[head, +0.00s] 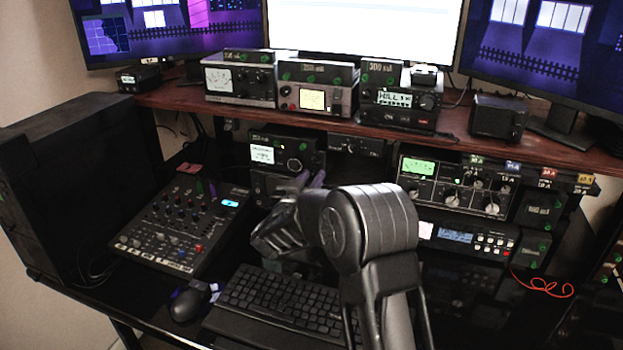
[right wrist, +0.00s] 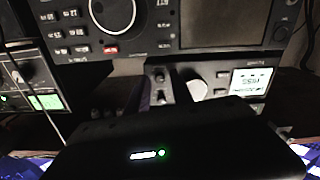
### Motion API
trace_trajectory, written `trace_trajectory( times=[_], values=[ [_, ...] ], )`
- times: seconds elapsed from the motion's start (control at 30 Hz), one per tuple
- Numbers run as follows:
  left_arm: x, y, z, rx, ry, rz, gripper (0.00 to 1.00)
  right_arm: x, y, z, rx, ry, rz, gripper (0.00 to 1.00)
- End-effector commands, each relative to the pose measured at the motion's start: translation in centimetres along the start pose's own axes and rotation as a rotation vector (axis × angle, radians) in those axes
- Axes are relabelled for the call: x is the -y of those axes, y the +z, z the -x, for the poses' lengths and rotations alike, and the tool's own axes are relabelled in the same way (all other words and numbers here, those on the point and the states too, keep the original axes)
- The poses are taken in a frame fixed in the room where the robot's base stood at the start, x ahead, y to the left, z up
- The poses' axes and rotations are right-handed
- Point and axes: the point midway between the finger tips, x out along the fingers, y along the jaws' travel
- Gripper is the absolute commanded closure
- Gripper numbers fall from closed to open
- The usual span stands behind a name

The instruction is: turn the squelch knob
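My right gripper (head: 308,182) reaches in from the bottom of the head view, its tips just below and in front of a small radio (head: 268,143) under the shelf. The radio has a lit white screen and a round knob (head: 294,164). In the right wrist view, upside down, the same screen (right wrist: 262,82) and pale knob (right wrist: 195,90) show beyond my gripper's dark body, with two small knobs (right wrist: 160,86) beside them. The fingers are too dark to tell their gap, and I see no contact. No squelch label is readable. My left gripper is out of view.
A unit with several knobs and a green screen (head: 419,168) stands to the right, above a rack unit with buttons (head: 490,242). A mixer (head: 185,222) lies left, with a keyboard (head: 283,302) and mouse (head: 189,300) in front. The wooden shelf (head: 180,97) overhangs the radio.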

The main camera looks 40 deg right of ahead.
Motion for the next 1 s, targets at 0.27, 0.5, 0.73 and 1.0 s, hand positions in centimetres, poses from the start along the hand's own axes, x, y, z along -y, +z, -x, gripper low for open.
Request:
trace_trajectory(
  times=[0.27,0.5,0.73,1.0],
  values=[
    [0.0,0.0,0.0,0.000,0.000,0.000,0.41,0.0,0.0,0.0,0.000,0.000,0.000,0.96],
    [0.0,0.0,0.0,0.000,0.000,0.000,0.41,0.0,0.0,0.0,0.000,0.000,0.000,1.00],
    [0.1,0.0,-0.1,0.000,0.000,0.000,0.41,0.0,0.1,0.0,0.000,0.000,-0.007,1.00],
    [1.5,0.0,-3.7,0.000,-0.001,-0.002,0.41,0.0,0.7,0.0,-0.003,0.002,-0.292,1.00]
  ],
)
